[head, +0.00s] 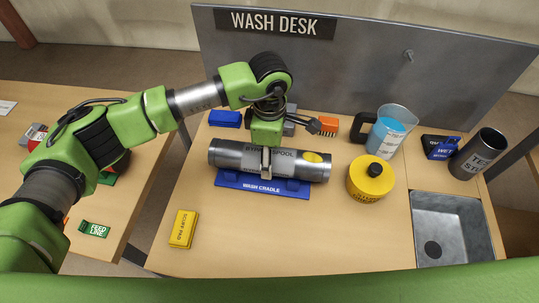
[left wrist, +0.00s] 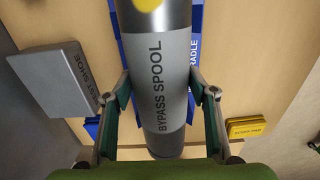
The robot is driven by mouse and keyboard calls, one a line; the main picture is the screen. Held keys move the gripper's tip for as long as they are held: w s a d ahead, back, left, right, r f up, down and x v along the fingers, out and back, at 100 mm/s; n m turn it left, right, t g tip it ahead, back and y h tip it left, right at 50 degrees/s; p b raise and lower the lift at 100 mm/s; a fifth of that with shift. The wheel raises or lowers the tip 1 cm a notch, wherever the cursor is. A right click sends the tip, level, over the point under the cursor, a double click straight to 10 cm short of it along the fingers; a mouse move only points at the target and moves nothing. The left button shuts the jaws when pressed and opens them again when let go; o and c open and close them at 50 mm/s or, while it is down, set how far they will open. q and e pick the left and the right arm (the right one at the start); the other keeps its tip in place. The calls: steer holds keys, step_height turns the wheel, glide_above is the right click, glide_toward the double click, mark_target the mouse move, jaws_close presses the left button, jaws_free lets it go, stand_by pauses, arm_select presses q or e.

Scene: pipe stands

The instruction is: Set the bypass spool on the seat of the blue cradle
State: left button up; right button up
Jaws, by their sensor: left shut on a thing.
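The bypass spool (head: 225,156) is a dark steel pipe with a grey label band and a yellow spot. It lies level, left to right, over the blue wash cradle (head: 262,188). My left gripper (head: 266,160) comes down from above and is shut on the spool's middle. In the left wrist view the spool (left wrist: 158,75) runs between the two fingers (left wrist: 162,112), and parts of the blue cradle (left wrist: 196,25) show beside and beneath it. The spool hides the cradle's seat, so I cannot tell whether they touch. My right gripper is not in view.
A yellow canister (head: 371,180) stands close right of the spool, with a beaker of blue liquid (head: 388,132) behind it. A yellow scour pad (head: 184,229) lies front left. A sink (head: 450,230) is at right. The front middle is clear.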

arm_select(q)
steer(key=shift+r, duration=0.1)
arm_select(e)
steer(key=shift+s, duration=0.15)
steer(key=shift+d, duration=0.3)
arm_select(q)
steer(key=o, duration=1.3)
steer(key=shift+s, duration=0.1)
steer(key=o, duration=0.5)
steer(key=shift+o, duration=0.2)
steer(key=shift+f, duration=0.25)
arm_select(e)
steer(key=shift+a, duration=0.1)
arm_select(q)
steer(key=shift+r, duration=3.85)
